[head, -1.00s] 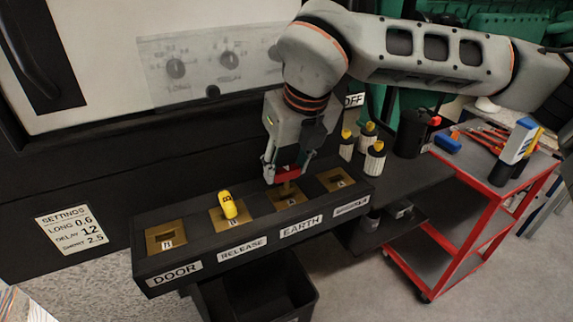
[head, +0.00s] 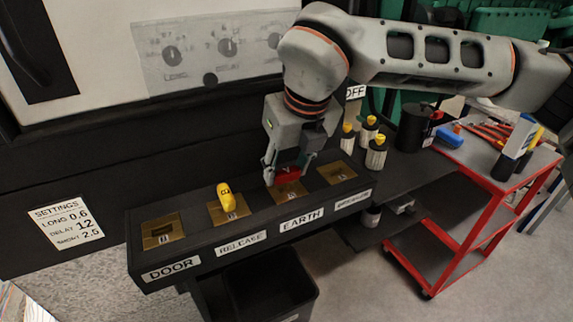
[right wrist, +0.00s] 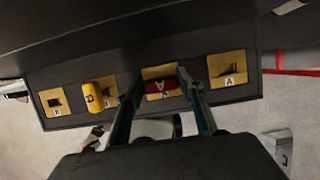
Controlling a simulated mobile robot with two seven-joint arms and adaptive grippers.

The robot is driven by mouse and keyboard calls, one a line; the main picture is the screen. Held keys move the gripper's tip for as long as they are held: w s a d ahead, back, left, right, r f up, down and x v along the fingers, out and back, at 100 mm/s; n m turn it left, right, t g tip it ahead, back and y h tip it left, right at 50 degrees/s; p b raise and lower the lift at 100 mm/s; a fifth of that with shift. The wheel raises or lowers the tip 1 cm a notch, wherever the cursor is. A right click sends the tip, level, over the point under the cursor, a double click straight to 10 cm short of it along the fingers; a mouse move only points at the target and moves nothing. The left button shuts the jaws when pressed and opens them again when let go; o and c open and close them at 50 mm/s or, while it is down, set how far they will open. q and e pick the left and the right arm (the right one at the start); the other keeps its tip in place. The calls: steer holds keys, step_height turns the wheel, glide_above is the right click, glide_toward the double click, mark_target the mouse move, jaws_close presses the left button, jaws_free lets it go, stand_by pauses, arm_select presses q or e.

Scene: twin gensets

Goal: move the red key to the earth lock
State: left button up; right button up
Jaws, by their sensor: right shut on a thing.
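The red key (head: 287,175) is between the fingers of my right gripper (head: 285,178), which is shut on it. It is at the brass plate of the earth lock (head: 291,192), above the EARTH label. In the right wrist view the red key (right wrist: 161,86), marked A, lies over that plate (right wrist: 158,71) between the two fingertips (right wrist: 160,95). I cannot tell how far it sits in the lock. My left gripper is not in view.
A yellow key (head: 226,197) stands in the RELEASE lock. The DOOR lock plate (head: 162,231) and the rightmost plate (head: 337,173) hold no key. A black bin (head: 268,285) is below the shelf. A red cart (head: 478,205) with tools stands at right.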

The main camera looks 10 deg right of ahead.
mark_target(287, 170)
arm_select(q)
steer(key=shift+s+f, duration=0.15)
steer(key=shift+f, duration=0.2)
arm_select(e)
steer(key=shift+f, duration=0.35)
steer(key=o, duration=1.3)
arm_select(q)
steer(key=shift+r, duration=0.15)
arm_select(e)
steer(key=shift+r, duration=0.15)
steer(key=shift+r+p, duration=1.8)
steer(key=shift+r, duration=1.9)
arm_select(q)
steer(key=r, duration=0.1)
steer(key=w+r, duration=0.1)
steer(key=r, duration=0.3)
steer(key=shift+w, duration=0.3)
arm_select(e)
steer(key=shift+f, duration=0.1)
